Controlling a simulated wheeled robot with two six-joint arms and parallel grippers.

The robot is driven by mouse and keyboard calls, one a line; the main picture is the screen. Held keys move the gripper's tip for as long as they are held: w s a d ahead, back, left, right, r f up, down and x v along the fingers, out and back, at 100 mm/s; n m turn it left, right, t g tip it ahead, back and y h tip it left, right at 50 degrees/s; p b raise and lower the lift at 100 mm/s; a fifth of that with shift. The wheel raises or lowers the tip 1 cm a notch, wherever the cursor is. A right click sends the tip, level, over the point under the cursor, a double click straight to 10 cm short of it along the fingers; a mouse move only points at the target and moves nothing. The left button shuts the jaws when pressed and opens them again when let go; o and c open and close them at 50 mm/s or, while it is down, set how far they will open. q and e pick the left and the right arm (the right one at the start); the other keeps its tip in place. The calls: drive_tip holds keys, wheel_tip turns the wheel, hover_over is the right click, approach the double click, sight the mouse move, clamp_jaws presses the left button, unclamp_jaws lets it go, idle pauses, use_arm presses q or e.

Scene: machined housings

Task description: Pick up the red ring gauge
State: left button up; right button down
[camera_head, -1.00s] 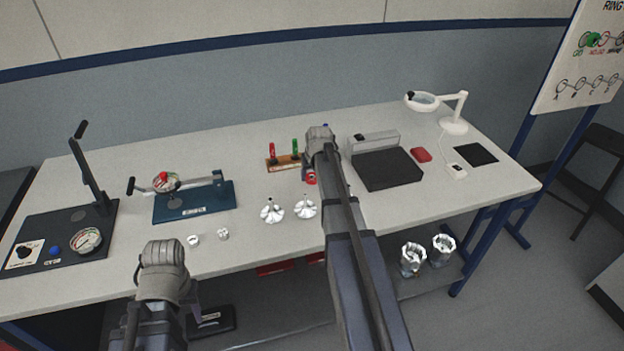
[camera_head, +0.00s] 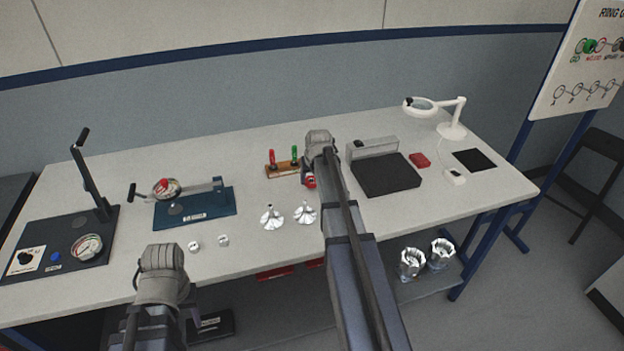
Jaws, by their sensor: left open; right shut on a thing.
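The red ring gauge (camera_head: 310,181) shows as a small red piece at the left side of my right gripper (camera_head: 311,176), just above the table right of the wooden rack. My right gripper is shut on it; the wrist and arm hide most of the jaws and part of the ring. My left gripper (camera_head: 162,262) is at the table's front edge, low in the picture and away from the ring. Its jaws are open, though its fingertips are hidden behind the wrist.
A wooden rack (camera_head: 284,168) holds a red and a green plug gauge. Two silver machined parts (camera_head: 272,217) stand in front. A black plate fixture (camera_head: 386,175) and a red box (camera_head: 419,160) are to the right. A blue gauge fixture (camera_head: 195,206) and two small white pieces (camera_head: 194,246) are left.

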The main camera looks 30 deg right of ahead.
sight(312, 182)
wheel_tip(312, 182, up, 9)
drive_tip(key=p, duration=0.8)
